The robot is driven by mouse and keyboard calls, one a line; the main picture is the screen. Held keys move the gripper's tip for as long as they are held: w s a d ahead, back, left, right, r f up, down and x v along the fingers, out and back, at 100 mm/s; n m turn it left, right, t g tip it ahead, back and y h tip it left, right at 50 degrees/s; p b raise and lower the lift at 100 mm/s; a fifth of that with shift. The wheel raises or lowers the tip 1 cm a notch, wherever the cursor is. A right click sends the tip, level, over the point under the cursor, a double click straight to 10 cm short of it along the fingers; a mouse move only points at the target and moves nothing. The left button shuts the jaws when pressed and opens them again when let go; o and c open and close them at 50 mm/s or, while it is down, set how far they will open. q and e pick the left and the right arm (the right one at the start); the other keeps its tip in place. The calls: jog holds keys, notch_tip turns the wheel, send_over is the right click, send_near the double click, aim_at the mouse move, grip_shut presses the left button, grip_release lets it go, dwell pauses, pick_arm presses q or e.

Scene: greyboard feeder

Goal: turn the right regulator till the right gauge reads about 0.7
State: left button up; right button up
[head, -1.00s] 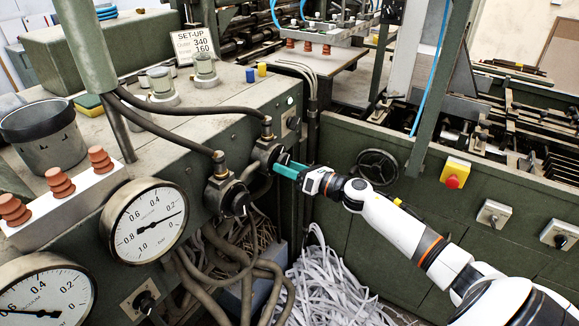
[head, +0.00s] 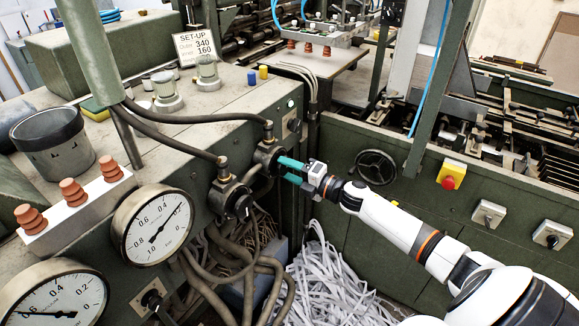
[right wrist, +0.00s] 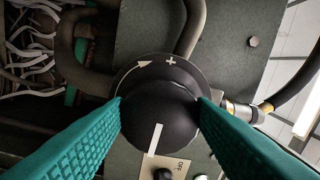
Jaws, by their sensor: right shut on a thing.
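The right regulator (head: 268,156) is on the green machine's side. Its round black knob (right wrist: 160,112) fills the middle of the right wrist view, with a white line towards the bottom. A white arrow and plus sign are on the ring behind it. My right gripper (head: 287,171) is shut on the knob, one teal finger on each side; the fingers also show in the right wrist view (right wrist: 160,115). The right gauge (head: 154,225) has its needle pointing up and right, at roughly 0.2 to 0.3. My left gripper is not in view.
The left regulator (head: 230,197) sits close beside, with a hose from its top. The left gauge (head: 55,296) is at bottom left. Hoses (head: 222,262) and paper strips (head: 330,285) lie below. A handwheel (head: 375,167) is right of my gripper.

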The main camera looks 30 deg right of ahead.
jog(key=m+p, duration=0.2)
jog(key=m, duration=0.5)
jog(key=m+p, duration=0.2)
jog(key=m, duration=0.6)
jog(key=m+p, duration=0.1)
jog(key=m, duration=0.6)
jog(key=shift+w+d+r+p, duration=0.1)
jog(key=shift+d+r+p, duration=0.1)
jog(key=shift+d+p, duration=0.15)
jog(key=shift+a+m, duration=0.1)
jog(key=shift+m, duration=0.3)
jog(key=o, duration=1)
jog(key=shift+c, duration=0.2)
